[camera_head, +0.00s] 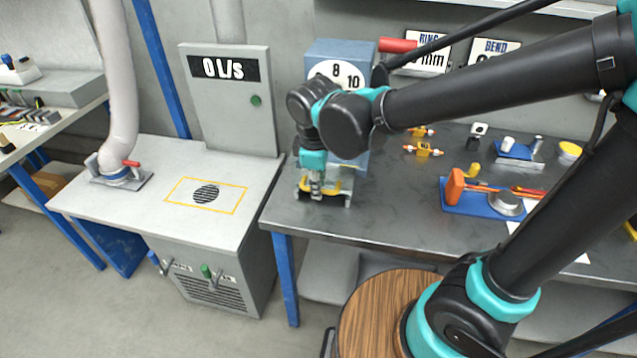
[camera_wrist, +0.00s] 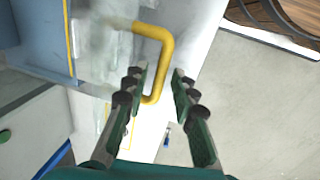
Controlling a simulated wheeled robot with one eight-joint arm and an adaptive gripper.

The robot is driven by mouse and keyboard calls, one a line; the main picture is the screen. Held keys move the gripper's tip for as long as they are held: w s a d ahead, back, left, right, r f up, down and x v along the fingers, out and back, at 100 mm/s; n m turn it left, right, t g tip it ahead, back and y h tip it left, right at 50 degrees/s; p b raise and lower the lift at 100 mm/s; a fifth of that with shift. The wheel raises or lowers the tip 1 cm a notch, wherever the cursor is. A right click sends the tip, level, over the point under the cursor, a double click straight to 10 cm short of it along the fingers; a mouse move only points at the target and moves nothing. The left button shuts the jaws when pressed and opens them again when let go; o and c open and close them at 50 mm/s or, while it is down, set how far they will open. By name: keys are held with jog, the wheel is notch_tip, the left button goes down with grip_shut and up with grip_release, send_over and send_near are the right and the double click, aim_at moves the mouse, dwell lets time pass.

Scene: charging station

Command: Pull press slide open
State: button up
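The press is a blue box (camera_head: 343,50) with a white dial, a red lever grip (camera_head: 397,45) and a grey metal front, standing on the dark bench. My arm hides much of its front. My gripper (camera_head: 316,190) points down at the press's lower front, by yellow parts there. In the wrist view, the yellow bent handle (camera_wrist: 164,50) is fixed to a pale, see-through slide part (camera_wrist: 105,50). My gripper (camera_wrist: 158,74) is open. The handle's outer bar shows between the fingers, partly behind the left one; I cannot tell whether it touches them.
Right of the press on the bench (camera_head: 390,215) lie small brass fittings (camera_head: 424,150) and a blue tray (camera_head: 480,205) with an orange-handled tool. At left stands a grey station (camera_head: 150,200) with a flow display. A gap separates it from the bench.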

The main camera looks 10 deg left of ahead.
dwell(0.3)
notch_tip(320, 180, up, 12)
jog(key=s, duration=0.2)
dwell(0.4)
jog(key=shift+s+f, duration=0.1)
